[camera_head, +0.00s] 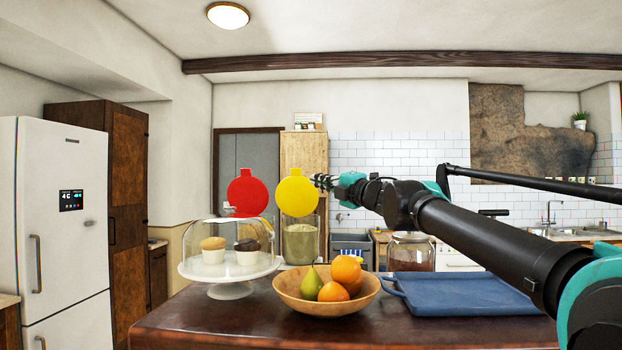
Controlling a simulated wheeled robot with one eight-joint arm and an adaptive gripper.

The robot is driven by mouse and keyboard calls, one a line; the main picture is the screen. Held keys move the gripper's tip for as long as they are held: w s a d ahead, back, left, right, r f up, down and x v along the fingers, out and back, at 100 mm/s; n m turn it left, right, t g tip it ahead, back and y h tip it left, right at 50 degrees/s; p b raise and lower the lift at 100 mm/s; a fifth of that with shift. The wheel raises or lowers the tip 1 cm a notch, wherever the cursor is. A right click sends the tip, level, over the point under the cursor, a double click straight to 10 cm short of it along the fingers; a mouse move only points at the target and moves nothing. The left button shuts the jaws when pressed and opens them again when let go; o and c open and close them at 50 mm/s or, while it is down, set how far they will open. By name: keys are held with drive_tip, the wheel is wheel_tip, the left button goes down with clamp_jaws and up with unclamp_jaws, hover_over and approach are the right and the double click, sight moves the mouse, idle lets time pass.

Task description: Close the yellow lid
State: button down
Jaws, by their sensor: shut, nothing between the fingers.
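The yellow lid (297,192) is a round disc with a small tab on top. It stands open, upright, above a clear jar (299,243) holding greenish contents. A similar red lid (248,196) stands upright to its left; the container under it is mostly hidden behind the glass dome. My gripper (318,181) is shut and empty. In the picture its tip is at the right edge of the yellow lid. I cannot tell whether it touches the lid or is apart from it in depth.
On the wooden counter (190,325) are a cake stand (230,290) with a glass dome over muffins, a fruit bowl (325,303), a blue tray (462,295) and a glass jar (411,255) with dark contents. My arm reaches over the tray from the right.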

sight(293, 169)
drive_tip(key=x, duration=0.3)
drive_tip(key=d+x, duration=0.1)
drive_tip(key=x, duration=0.3)
drive_tip(key=w+x, duration=0.1)
drive_tip(key=x, duration=0.3)
drive_tip(key=shift+d, duration=0.2)
drive_tip(key=shift+w+r, duration=0.25)
drive_tip(key=shift+w, duration=0.45)
drive_tip(key=shift+w+r, duration=0.1)
drive_tip(key=shift+w, duration=0.05)
